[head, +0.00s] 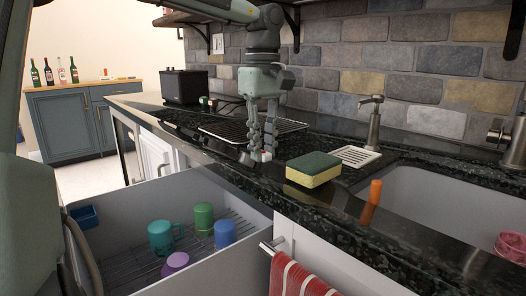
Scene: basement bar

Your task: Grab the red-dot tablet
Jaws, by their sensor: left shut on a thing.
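The red-dot tablet (265,156) shows as a small white and red piece between the fingertips of my left gripper, at the front part of the dark counter. My left gripper (262,152) points down and is shut on it. The fingers hide much of the tablet. I cannot tell whether it still touches the counter. My right gripper is not in view.
A yellow-green sponge (314,175) lies just right of the gripper. An open drawer (245,222) with several cups is below left. The sink (430,205) is right, with a soap dispenser (374,130) behind.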

